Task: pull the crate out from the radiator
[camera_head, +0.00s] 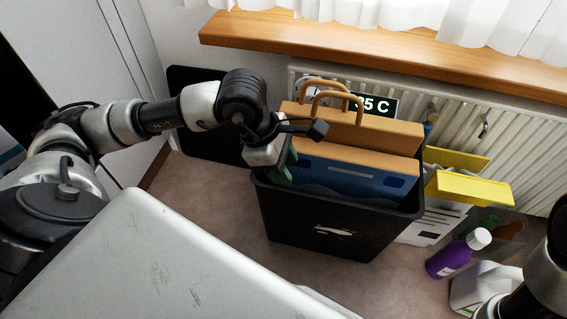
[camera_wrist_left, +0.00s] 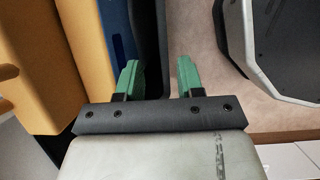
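The black crate (camera_head: 300,228) stands on the floor in front of the radiator (camera_head: 520,150), holding tan paper bags (camera_head: 375,132) and a blue folder-like item (camera_head: 345,180). My left gripper (camera_head: 287,168) is at the crate's left rim. In the left wrist view its two green fingers (camera_wrist_left: 158,80) are apart. The crate's dark wall (camera_wrist_left: 150,40) shows between them, with a gap to the right finger. The left finger is toward the contents, the right finger over the floor. Contact with the wall cannot be told. Of my right arm, only a link shows at the lower right.
Yellow-topped boxes (camera_head: 468,188), a purple bottle (camera_head: 455,255) and a white jug (camera_head: 485,285) stand right of the crate. A wooden sill (camera_head: 370,52) runs above the radiator. A dark panel (camera_head: 205,140) leans at the wall on the left. Carpet in front is clear.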

